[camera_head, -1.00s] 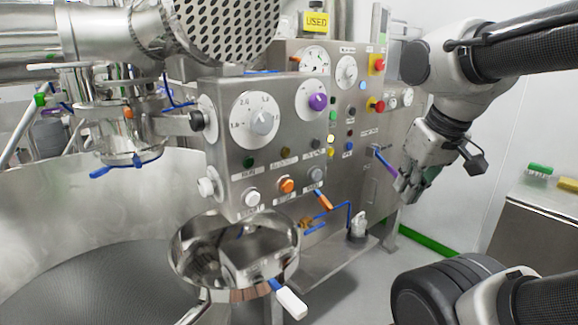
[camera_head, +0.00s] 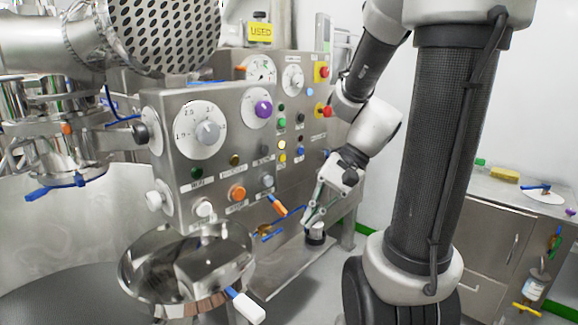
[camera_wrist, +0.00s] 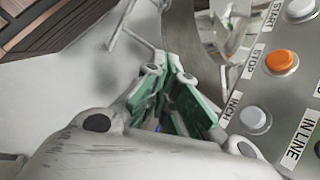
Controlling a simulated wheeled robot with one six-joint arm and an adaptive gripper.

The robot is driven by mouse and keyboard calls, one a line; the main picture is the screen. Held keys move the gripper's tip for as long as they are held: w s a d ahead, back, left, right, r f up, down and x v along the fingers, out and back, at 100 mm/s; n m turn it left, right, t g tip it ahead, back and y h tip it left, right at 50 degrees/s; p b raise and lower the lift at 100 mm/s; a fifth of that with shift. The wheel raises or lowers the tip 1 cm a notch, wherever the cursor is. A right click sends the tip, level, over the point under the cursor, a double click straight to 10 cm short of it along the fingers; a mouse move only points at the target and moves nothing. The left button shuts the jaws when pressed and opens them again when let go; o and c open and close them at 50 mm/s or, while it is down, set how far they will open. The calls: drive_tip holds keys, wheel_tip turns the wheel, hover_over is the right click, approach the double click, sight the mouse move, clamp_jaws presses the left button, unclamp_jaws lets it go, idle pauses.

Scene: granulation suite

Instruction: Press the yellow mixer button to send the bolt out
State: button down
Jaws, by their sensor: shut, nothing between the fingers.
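I cannot tell which is the mixer button. My gripper (camera_head: 312,212) points down, below and to the right of them, in front of the panel's lower part and apart from the buttons. In the wrist view its green-padded fingers (camera_wrist: 170,74) are shut and empty. No yellow button shows in the wrist view. I cannot make out a bolt.
The nearer control box has an orange STOP button (camera_wrist: 279,61), a grey INCH button (camera_wrist: 252,117) and a purple knob (camera_head: 263,108). A round steel bowl (camera_head: 135,283) with a white-tipped handle (camera_head: 248,307) stands below it. A red knob (camera_head: 323,111) juts from the rear panel.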

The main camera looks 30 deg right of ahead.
sight(282, 162)
drive_tip(key=w+d+f+m+t, duration=0.3)
drive_tip(key=w+d+m+t, duration=1.2)
drive_tip(key=w+d+m, duration=0.3)
drive_tip(key=w+m, duration=0.3)
drive_tip(key=w, duration=0.1)
drive_tip(key=shift+w+d+m+t+h, duration=0.2)
drive_tip(key=shift+w+m+t+h, duration=0.1)
drive_tip(key=shift+m, duration=0.1)
drive_tip(key=x, duration=1.4)
drive_tip(key=shift+f, duration=0.15)
drive_tip(key=shift+a, duration=0.1)
